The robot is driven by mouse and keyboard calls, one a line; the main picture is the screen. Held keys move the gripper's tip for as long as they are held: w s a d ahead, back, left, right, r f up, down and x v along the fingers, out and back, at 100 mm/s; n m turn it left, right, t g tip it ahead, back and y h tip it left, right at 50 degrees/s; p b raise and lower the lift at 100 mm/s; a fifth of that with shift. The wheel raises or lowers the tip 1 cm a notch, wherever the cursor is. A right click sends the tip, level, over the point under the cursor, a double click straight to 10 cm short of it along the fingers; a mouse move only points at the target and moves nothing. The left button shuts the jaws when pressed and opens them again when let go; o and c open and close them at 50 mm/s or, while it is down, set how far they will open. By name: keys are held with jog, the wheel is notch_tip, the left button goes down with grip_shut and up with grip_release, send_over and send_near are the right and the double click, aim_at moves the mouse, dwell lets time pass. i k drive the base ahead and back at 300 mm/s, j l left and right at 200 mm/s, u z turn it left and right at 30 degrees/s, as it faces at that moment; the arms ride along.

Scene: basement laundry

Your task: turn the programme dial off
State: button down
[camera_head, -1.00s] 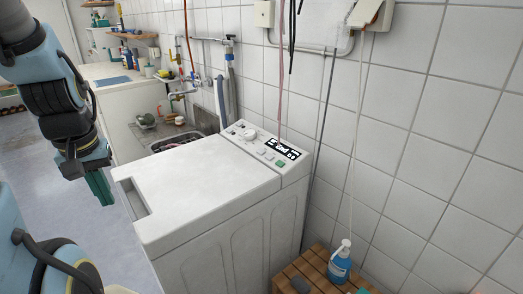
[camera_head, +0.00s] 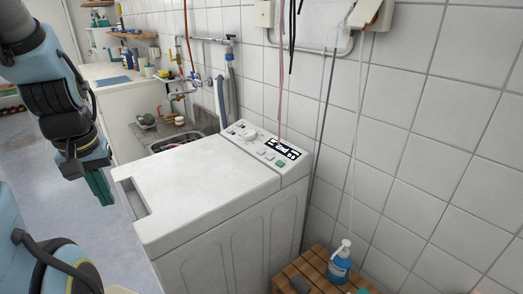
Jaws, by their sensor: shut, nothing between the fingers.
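The white top-loading washing machine (camera_head: 205,190) stands against the tiled wall. Its sloped control panel runs along the back edge. The round white programme dial (camera_head: 248,134) is on the panel's left part; its pointer position is too small to read. A lit black display (camera_head: 283,148) and a green button (camera_head: 280,163) are to the right of the dial. My gripper (camera_head: 102,190) hangs at the left, pointing down, beside the machine's front left corner and well apart from the dial. Its dark green fingers are together and hold nothing.
A sink (camera_head: 180,141) and a white counter (camera_head: 110,75) with bottles lie behind the machine. A grey hose and pipes run down the wall. A wooden slatted stool (camera_head: 312,270) with a blue soap bottle (camera_head: 340,264) stands at the right. Cords hang above the panel.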

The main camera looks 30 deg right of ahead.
aim_at(250, 135)
jog(key=j, duration=0.25)
jog(key=i+j+z, duration=0.15)
jog(key=j, duration=0.35)
jog(key=j+z, duration=0.2)
jog(key=j, duration=0.25)
jog(key=i+j+z, duration=0.1)
jog(key=i, duration=0.25)
jog(key=i+j+z, duration=0.15)
jog(key=i+j, duration=0.1)
jog(key=i, duration=0.05)
